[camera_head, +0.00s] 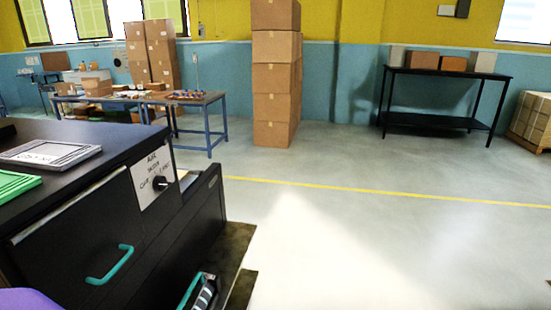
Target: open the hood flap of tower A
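A black machine (95,138) fills the left side of the view, cut off by the left edge. Its near face has a dark panel (62,242) with a teal bar handle (111,265); the panel looks closed. I cannot tell whether this is the hood flap of tower A. A white label (152,177) with black writing, too small to read surely, is on the machine's corner, beside a black knob (160,183). A second teal handle (190,291) shows lower down, beside a part with pale stripes. Neither of my grippers is in view.
Printed sheets (50,152) and a green booklet (17,186) lie on the machine. A tall carton stack (275,75), a blue-legged workbench (205,101) and a black table (440,73) stand farther back. The floor (400,240) to the right is clear.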

